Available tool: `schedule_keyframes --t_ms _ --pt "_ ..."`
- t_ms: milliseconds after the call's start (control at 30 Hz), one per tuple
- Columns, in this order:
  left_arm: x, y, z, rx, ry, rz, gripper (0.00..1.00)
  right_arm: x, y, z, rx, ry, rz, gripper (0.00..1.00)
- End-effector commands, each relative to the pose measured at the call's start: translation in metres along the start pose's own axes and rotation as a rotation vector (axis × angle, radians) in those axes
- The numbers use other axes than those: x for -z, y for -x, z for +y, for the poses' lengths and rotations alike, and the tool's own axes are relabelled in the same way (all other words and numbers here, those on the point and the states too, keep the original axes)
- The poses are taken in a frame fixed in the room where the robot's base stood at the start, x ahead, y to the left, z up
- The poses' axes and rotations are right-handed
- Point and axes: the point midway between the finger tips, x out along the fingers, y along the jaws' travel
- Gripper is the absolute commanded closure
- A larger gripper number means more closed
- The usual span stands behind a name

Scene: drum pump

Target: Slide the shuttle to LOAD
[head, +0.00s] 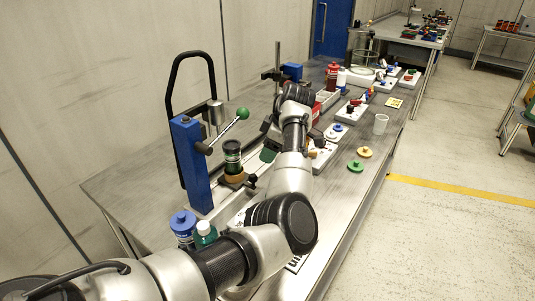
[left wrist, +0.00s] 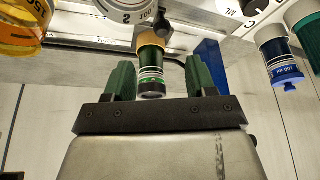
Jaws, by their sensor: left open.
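The shuttle (head: 233,182) appears as a small orange-brown base on the bench rail, with a dark green banded cylinder (head: 232,158) upright on it. A black knob (head: 252,181) sits beside the base. My left gripper (head: 270,146) is to the right of the cylinder in the head view, partly hidden by my own arm. In the left wrist view its two green fingers (left wrist: 159,80) are apart, with the green banded cylinder (left wrist: 151,72) showing between them and gaps on both sides. I cannot tell its depth between them. No LOAD mark is readable. My right gripper is not in view.
A blue post (head: 190,165) with a green-ball lever (head: 242,113) and black hoop stands left of the shuttle. A blue-capped bottle (head: 182,222) and green bottle (head: 205,235) stand in front. Several small fixtures, a white cup (head: 380,124) and coloured discs lie to the right.

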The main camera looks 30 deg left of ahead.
Motion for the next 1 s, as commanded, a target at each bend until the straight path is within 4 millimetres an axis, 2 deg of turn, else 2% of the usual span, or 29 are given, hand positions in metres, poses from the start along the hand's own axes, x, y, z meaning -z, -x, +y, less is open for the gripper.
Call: schedule_keyframes --t_ms 100,267,367,467,500,633,800,900,1000 --pt "0.0 0.0 0.0 0.0 0.0 0.0 0.44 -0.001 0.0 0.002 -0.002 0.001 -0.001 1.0" --pt "0.002 -0.001 -0.001 -0.007 -0.015 -0.007 0.67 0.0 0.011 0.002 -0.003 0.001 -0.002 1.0" --pt "0.005 -0.004 -0.002 -0.036 -0.057 -0.026 0.82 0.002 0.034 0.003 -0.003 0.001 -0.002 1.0" --pt "0.01 -0.012 -0.006 -0.089 -0.122 -0.055 0.98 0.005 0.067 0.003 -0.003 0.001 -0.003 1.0" --pt "0.011 -0.016 -0.009 -0.116 -0.152 -0.067 1.0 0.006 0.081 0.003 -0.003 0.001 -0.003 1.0" --pt "0.018 -0.026 -0.021 -0.212 -0.245 -0.099 1.0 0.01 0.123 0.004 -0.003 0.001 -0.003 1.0" --pt "0.03 -0.028 -0.043 -0.355 -0.359 -0.123 1.0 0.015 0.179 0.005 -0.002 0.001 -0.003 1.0" --pt "0.038 -0.026 -0.058 -0.437 -0.415 -0.127 1.0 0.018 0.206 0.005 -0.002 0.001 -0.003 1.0" --pt "0.043 -0.023 -0.07 -0.504 -0.456 -0.128 1.0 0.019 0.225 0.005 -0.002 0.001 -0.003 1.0"
